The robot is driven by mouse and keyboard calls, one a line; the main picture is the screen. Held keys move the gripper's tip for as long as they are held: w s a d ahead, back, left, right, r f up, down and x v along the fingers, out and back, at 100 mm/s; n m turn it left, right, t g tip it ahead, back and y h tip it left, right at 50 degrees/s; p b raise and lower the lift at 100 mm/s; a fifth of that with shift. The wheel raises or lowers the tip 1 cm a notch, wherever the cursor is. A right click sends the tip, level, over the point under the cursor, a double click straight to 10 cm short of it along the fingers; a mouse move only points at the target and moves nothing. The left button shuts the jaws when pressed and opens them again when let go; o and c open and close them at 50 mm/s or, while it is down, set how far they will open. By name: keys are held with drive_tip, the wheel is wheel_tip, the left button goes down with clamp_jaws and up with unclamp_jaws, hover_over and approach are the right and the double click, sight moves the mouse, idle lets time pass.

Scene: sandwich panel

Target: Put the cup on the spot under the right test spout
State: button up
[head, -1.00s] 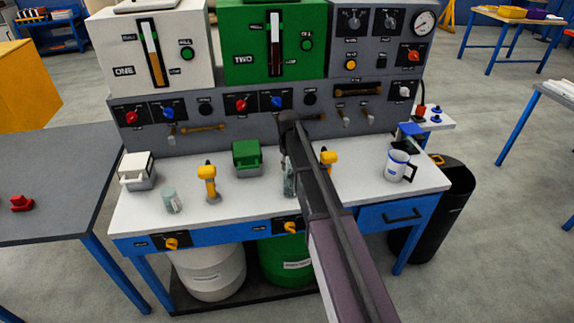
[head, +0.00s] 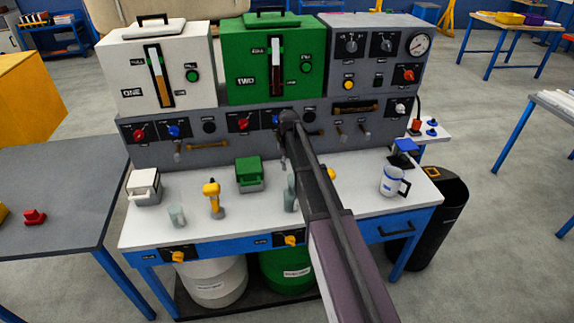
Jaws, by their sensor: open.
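Two clear cups stand upright on the white bench top. One cup (head: 176,216) is at the left front; the other cup (head: 291,193) is near the middle, partly behind my arm. I cannot tell which one the task means. My gripper (head: 284,160) is at the far end of my arm, in front of the panel and above the middle cup. It is open, and its fingers are small and mostly hidden by the arm. Two small test spouts stick out of the grey panel at the right, a left one (head: 341,131) and a right one (head: 363,128).
A white box (head: 144,190), a green box (head: 250,175) and a yellow-topped tool (head: 213,197) stand on the bench (head: 360,205). Another yellow top shows behind my arm. A white-and-blue jug (head: 390,182) stands at the right. The bench stretch below the right spouts looks clear.

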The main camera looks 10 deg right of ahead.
drive_tip(key=shift+r+p, duration=0.8)
drive_tip(key=shift+r, duration=0.35)
drive_tip(key=s+m, duration=0.4)
drive_tip(key=s, duration=2.4)
drive_tip(key=shift+s, duration=0.2)
drive_tip(key=shift+o, duration=0.2)
drive_tip(key=shift+o, duration=0.8)
drive_tip(key=shift+a, duration=0.1)
